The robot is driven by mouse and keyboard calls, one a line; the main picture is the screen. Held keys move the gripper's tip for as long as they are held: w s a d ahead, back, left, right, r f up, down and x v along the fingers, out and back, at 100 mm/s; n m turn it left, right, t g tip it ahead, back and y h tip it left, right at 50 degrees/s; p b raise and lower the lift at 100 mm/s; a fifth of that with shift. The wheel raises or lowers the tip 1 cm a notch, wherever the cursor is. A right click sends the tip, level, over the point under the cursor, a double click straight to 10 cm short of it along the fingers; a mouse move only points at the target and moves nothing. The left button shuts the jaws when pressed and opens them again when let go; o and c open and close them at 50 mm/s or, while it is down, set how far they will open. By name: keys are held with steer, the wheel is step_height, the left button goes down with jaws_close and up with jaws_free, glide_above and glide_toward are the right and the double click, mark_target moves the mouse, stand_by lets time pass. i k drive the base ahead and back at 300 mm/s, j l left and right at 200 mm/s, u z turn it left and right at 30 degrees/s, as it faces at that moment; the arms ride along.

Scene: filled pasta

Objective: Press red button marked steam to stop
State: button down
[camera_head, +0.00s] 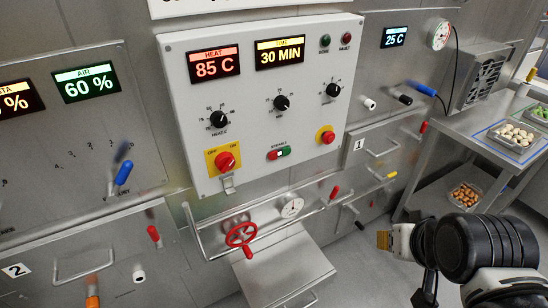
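A grey control panel (250,100) fills the middle of the view. Low on it is a small paired red and green button (279,153); the red half is on the left, and its tiny lettering is too small to read surely. A round red button (326,136) on a yellow plate sits to its right. A red rotary switch (225,161) on a yellow OFF/ON plate sits to its left. My gripper (396,241) is at lower right, below and right of the panel, well apart from the buttons. I cannot tell whether it is open; nothing held is visible.
Displays read 85 C and 30 MIN above black knobs (282,103). A rail with a red handwheel (241,235) juts out below the panel. Several coloured levers stick out, including a blue one (124,172). A steel table (470,135) with trays stands right.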

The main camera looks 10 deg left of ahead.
mark_target(273, 156)
steer(key=k+j+z, duration=0.1)
steer(key=j+z, duration=0.25)
steer(key=k+j+z, duration=0.15)
steer(key=j+z, duration=0.25)
steer(key=k+j+z, duration=0.15)
steer(key=j+z, duration=0.2)
